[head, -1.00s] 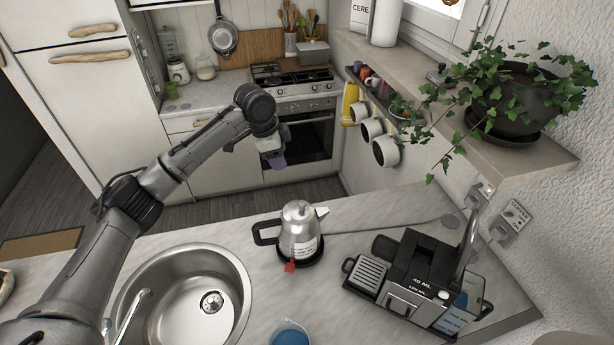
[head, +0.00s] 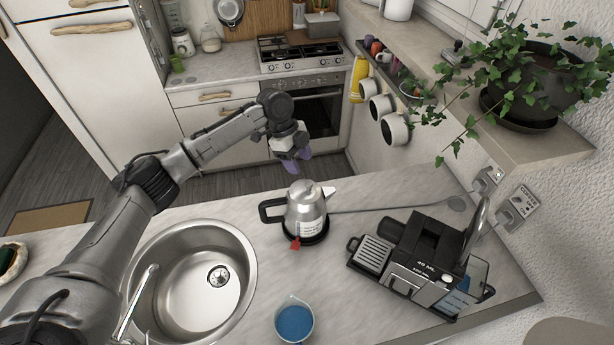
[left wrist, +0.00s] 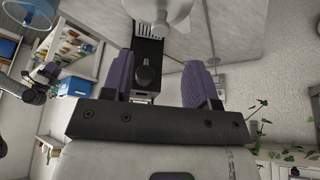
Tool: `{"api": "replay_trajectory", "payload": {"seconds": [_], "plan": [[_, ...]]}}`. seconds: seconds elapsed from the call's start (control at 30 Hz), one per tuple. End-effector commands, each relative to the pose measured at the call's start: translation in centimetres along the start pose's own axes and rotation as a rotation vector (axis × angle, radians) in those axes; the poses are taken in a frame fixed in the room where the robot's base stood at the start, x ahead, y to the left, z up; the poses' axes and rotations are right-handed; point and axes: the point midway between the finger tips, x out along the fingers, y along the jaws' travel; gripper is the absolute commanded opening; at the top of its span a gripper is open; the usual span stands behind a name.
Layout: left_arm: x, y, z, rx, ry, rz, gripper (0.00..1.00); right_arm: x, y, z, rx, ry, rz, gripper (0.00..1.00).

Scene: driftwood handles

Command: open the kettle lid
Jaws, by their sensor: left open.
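The silver kettle (head: 305,212) stands upright on its dark base on the counter, with its black handle to the left and spout to the right. Its lid (head: 304,188) looks closed, with a knob on top. A red tag hangs at its lower front. My left gripper (head: 298,158) is open and empty, behind and above the kettle, apart from it. In the left wrist view my left gripper (left wrist: 161,57) shows two purple fingers spread apart with nothing held. A dark jointed arm at that view's left edge seems to be my right one; its small gripper (left wrist: 46,73) is unclear.
The sink (head: 195,280) lies left of the kettle and a cup of blue liquid (head: 294,322) in front. A black coffee machine (head: 425,262) stands to the right. A cord runs right behind the kettle. Mugs (head: 383,107) hang under the shelf with the ivy (head: 530,85).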

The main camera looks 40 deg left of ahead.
Motion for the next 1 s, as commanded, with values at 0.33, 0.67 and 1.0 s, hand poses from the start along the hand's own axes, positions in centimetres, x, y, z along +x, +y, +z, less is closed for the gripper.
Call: {"api": "replay_trajectory", "payload": {"seconds": [0.33,0.67,1.0], "plan": [[5.1,0.0,0.0,-0.002,0.000,0.001,0.54,-1.0,-0.1,-0.4,0.004,0.002,-0.004,0.43],[6.9,0.0,0.0,-0.001,0.000,0.000,0.54,-1.2,0.0,-0.4,0.000,0.001,-0.001,0.43],[6.9,0.0,0.0,-0.001,0.000,-0.001,0.46,-1.2,0.2,-0.4,-0.007,0.000,0.005,0.43]]}}
